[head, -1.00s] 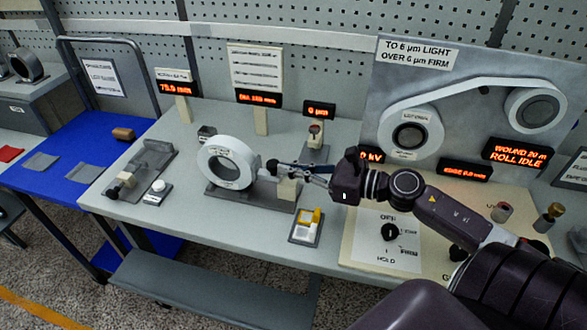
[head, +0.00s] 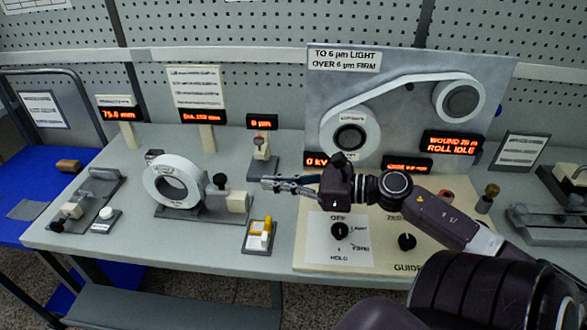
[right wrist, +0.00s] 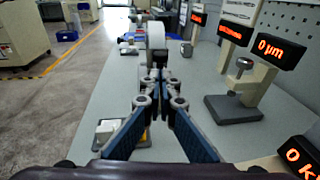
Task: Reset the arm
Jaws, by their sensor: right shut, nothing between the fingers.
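My right arm (head: 440,215) comes in from the right over the control panel. Its gripper (head: 270,183) points left above the table, with the fingers closed and nothing between them. In the right wrist view the fingers (right wrist: 160,80) meet in the middle. The white roll (head: 172,180) stands upright on a dark base to the left of the fingertips, apart from them. A pale block with a dark knob (head: 222,184) stands between the roll and the gripper. My left gripper does not show.
The winding board (head: 400,110) rises behind my arm. The control panel with its HOLD dial (head: 339,231) lies below it. A small tray with a yellow-and-white piece (head: 259,236) lies below the gripper. A gauge stand (head: 262,157) is behind. The table front is mostly clear.

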